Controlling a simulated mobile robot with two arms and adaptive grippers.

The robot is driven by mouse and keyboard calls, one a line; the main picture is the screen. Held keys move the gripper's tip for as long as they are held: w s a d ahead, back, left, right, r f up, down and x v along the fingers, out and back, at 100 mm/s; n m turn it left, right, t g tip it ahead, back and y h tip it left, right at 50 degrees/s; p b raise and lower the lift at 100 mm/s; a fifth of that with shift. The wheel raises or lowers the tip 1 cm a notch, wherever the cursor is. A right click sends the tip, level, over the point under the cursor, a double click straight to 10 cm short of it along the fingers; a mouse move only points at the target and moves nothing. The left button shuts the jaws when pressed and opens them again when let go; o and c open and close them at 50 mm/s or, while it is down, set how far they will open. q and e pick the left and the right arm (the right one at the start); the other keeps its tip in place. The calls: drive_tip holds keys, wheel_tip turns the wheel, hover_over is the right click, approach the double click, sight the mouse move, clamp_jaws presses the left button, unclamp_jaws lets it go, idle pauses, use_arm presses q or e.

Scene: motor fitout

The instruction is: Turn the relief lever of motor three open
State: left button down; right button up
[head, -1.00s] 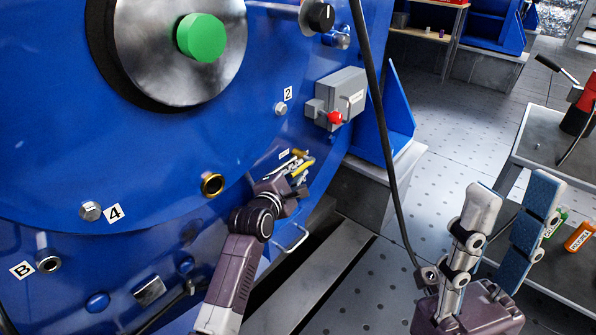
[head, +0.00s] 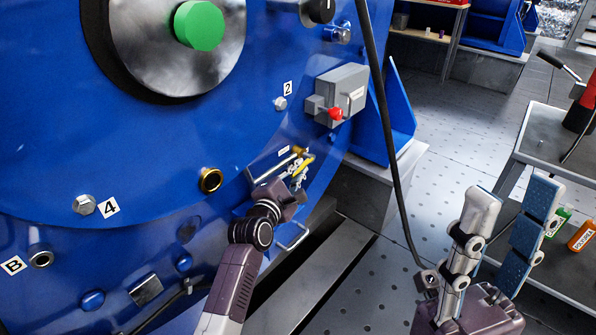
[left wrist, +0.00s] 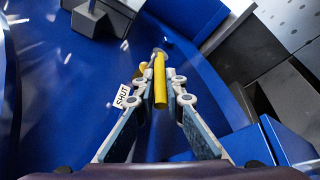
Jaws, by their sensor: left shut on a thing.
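The relief lever (head: 302,163) is a yellow handle low on the right part of the big blue motor face (head: 150,170). In the left wrist view the lever (left wrist: 160,80) runs lengthwise between the fingers, with a "SHUT" label (left wrist: 122,97) beside it on the left. My left gripper (head: 297,168) is shut on the lever; its fingers (left wrist: 162,82) lie on both sides of it. The lever's pivot is partly hidden. My right gripper (head: 510,200) is open and empty at the lower right, away from the motor.
A grey box with a red knob (head: 336,113) sits above the lever. A black cable (head: 382,130) hangs right of the motor. A metal handle (head: 293,237) is just below my left gripper. A grey table (head: 545,130) stands at the right.

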use_arm(q)
drive_tip(key=c, duration=2)
unclamp_jaws()
drive_tip(key=v, duration=1.2)
drive_tip(key=shift+f, duration=0.1)
